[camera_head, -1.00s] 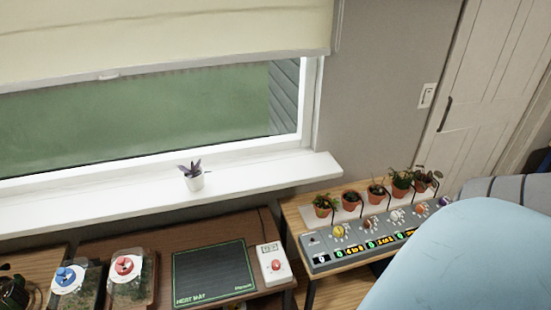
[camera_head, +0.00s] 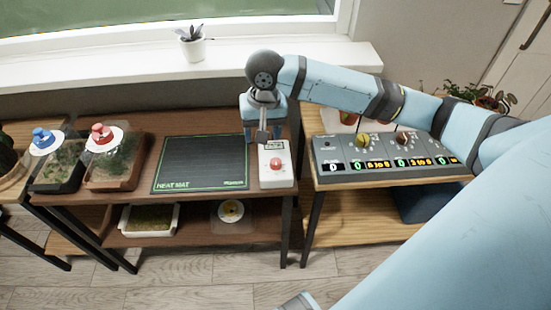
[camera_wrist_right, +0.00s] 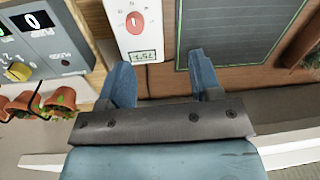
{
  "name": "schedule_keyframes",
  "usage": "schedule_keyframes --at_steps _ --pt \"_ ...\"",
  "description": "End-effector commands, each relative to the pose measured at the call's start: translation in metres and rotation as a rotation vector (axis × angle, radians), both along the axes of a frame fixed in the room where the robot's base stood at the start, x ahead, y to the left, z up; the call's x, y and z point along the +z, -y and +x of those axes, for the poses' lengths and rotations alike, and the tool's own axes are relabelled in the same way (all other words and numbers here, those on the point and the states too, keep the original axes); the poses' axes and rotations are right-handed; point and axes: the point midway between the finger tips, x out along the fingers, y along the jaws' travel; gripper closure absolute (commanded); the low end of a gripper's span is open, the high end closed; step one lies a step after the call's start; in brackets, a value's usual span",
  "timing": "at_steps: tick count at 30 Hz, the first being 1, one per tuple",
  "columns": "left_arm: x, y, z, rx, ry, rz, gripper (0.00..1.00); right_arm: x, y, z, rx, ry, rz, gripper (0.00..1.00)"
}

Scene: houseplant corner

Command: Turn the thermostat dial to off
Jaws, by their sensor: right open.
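The thermostat (camera_head: 277,178) is a white box with a red dial (camera_head: 275,163) and a small display at its far end. It lies on the brown shelf, right of the heat mat. In the right wrist view the thermostat (camera_wrist_right: 152,42) appears upside down, its red dial (camera_wrist_right: 135,22) near the top edge; I cannot read the dial's setting. My right gripper (camera_head: 262,133) is above the far end of the thermostat. In the wrist view its two blue fingers (camera_wrist_right: 163,78) are apart and empty, with the dial beyond them. My left gripper is not in view.
The dark heat mat (camera_head: 201,163) lies flat left of the thermostat. A grey control panel (camera_head: 375,160) with several knobs stands on the table to the right. Terrariums with blue (camera_head: 42,140) and red (camera_head: 101,136) knobs are at left. A potted plant (camera_head: 192,45) stands on the windowsill.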

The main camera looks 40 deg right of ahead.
Motion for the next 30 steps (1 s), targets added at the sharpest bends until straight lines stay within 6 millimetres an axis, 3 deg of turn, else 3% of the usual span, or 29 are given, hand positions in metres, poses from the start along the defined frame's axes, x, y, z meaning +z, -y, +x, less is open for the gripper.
schedule_keyframes --at_steps 3,7,10,18,24,30 --pt "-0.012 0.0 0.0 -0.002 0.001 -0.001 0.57 0.007 0.02 -0.001 -0.067 -0.04 -0.064 0.42" --pt "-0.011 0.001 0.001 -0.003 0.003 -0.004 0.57 0.011 0.029 -0.003 -0.1 -0.064 -0.094 0.42" --pt "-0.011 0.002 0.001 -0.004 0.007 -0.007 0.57 0.002 0.03 -0.004 -0.104 -0.068 -0.097 0.42" --pt "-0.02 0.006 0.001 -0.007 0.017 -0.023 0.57 -0.053 0.031 -0.005 -0.103 -0.069 -0.096 0.42" --pt "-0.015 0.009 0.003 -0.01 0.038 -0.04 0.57 -0.092 0.033 -0.006 -0.102 -0.067 -0.095 0.42" --pt "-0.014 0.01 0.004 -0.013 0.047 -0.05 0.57 -0.116 0.033 -0.006 -0.101 -0.064 -0.095 0.42"
